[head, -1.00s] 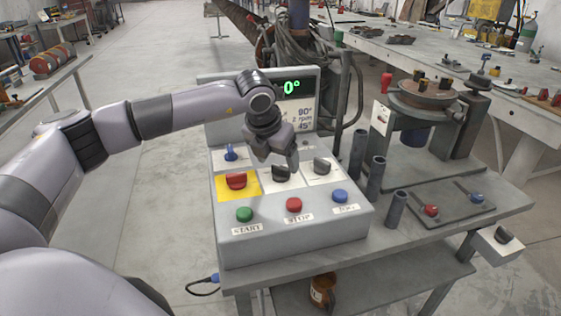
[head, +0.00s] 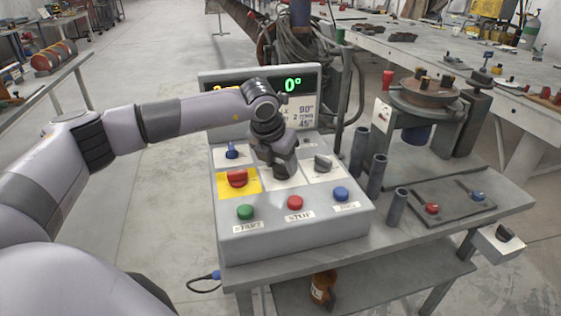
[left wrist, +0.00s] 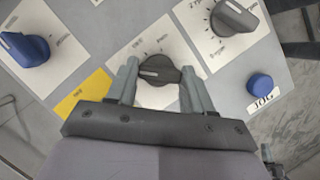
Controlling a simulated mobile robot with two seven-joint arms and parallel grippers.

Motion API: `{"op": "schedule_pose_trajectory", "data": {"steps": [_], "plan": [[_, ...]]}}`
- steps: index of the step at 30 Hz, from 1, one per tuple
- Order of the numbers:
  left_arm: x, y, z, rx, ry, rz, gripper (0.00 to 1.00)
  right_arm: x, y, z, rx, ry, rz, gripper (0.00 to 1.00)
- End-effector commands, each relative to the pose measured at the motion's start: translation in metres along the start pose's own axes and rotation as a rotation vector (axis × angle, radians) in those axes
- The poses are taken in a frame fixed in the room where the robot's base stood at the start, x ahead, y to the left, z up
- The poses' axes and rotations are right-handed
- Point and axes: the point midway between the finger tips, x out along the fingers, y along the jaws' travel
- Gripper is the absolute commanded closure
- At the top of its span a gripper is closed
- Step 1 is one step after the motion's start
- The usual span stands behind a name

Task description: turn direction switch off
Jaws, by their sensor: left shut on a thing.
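The grey control panel (head: 330,228) stands on the bench with knobs and buttons on its sloped face. My left gripper (head: 282,176) points down at the middle switch of the panel's upper area. In the left wrist view its two fingers (left wrist: 157,80) are shut on a black rotary knob (left wrist: 158,70) on a white label plate, one finger on each side. The knob's white pointer line faces left in that view. The labels are too small to read, so I cannot confirm which is the direction switch. My right gripper is not in view.
Close around the held knob are a red switch (head: 237,178) on yellow, a blue knob (head: 232,150), another black knob (head: 322,163), and green (head: 245,212), red (head: 295,203) and blue (head: 341,194) buttons. Grey posts (head: 377,176) and a turntable (head: 427,95) stand to the right.

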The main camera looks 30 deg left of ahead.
Motion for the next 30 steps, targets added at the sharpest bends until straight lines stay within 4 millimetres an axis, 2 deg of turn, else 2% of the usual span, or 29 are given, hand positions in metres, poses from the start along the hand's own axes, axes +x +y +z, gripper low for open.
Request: {"op": "schedule_pose_trajectory", "data": {"steps": [12, 30], "plan": [[0.0006, 0.0024, 0.0004, 0.243, -0.001, -0.103, 0.79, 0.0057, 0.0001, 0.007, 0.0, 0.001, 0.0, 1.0], [-0.0007, 0.0042, 0.0024, 0.631, -0.003, -0.264, 0.79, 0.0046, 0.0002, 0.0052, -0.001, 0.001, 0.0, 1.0]]}}
